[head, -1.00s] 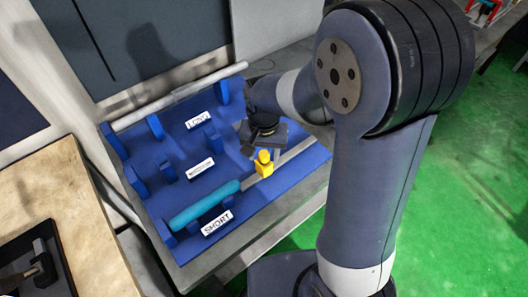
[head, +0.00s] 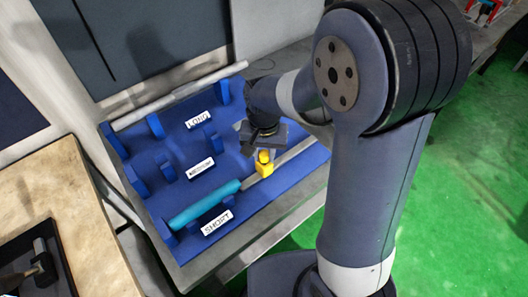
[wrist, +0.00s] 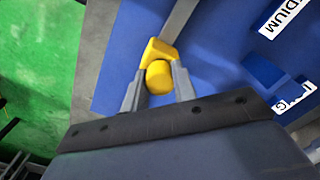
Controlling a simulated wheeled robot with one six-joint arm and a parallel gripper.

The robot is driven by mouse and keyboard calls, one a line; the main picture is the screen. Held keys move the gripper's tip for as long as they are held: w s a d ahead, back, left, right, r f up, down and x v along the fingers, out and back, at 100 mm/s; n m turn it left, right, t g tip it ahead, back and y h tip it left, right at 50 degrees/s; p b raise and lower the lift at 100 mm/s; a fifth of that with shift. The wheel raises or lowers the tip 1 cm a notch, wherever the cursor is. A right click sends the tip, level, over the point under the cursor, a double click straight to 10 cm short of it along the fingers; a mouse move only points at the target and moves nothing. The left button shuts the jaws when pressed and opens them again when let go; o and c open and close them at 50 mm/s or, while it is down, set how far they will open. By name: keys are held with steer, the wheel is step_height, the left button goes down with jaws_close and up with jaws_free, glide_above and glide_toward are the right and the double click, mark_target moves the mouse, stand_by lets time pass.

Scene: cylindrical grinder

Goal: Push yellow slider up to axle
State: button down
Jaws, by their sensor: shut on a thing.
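The yellow slider (head: 264,170) sits on a grey rail in the blue fixture. It has a block base and a rounded knob. The teal axle (head: 203,205) lies in the holder marked SHORT, to the lower left of the slider. A short stretch of bare rail shows between them. My gripper (head: 264,153) points down over the slider. In the wrist view my gripper (wrist: 158,78) is shut on the yellow knob, one finger on each side, and the slider's block (wrist: 160,50) shows just beyond. The axle is out of the wrist view.
The grey rail (head: 292,152) runs on to the upper right behind the slider. Blue upright holders (head: 166,167) stand in rows left of my gripper. A long grey bar (head: 181,96) lies at the back. A wooden table (head: 75,190) is at the left.

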steer(key=s+a, duration=0.4)
steer(key=a, duration=0.2)
stand_by(0.4)
steer(key=c, duration=1.2)
jaws_free()
steer(key=shift+s+a, duration=0.15)
steer(key=shift+o, duration=0.3)
step_height(320, 180, up, 11)
